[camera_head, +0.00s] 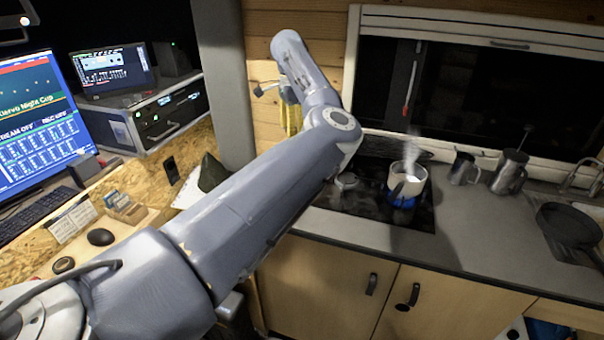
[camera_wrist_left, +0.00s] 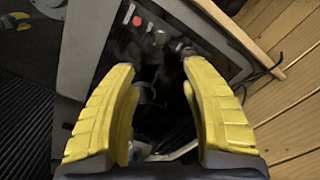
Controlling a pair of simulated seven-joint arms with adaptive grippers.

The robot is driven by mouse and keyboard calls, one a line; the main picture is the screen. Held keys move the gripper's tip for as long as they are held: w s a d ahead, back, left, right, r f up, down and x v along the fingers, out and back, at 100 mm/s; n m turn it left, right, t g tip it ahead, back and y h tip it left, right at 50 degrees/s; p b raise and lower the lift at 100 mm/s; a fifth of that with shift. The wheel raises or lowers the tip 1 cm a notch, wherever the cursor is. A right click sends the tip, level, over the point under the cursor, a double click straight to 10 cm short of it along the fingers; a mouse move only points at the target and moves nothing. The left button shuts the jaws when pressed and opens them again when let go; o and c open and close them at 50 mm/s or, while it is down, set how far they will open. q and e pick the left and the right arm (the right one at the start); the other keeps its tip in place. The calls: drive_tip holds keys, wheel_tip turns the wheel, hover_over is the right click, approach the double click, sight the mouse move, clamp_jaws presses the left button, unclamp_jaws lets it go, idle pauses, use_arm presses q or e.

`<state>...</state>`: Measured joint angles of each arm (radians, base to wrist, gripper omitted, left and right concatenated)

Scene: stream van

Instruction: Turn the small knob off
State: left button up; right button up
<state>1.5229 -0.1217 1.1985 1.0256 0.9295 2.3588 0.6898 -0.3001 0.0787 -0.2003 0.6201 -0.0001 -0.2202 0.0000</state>
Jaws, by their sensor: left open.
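In the left wrist view, a dark panel in a grey housing carries a small red button or knob (camera_wrist_left: 137,20), a pale round knob (camera_wrist_left: 158,36) and a dark knob (camera_wrist_left: 184,47). I cannot tell which one is the small knob. My left gripper (camera_wrist_left: 160,75) is open, its yellow fingers spread on either side with the panel beyond the tips. Nothing is clearly held between them. In the head view the yellow fingers of my left gripper (camera_head: 292,119) show by the wooden wall, partly hidden by my arm.
A steaming pot (camera_head: 408,180) stands over a blue flame on the black stove (camera_head: 375,212). A metal mug (camera_head: 463,168), a jug (camera_head: 509,172) and a pan (camera_head: 568,225) stand to its right. Monitors and a rack unit (camera_head: 170,112) are at left. The counter front is fairly clear.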

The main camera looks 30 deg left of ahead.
use_arm(q)
wheel_tip(320, 180, down, 17)
drive_tip(key=shift+f, duration=0.1)
idle(0.6)
drive_tip(key=shift+c, duration=0.4)
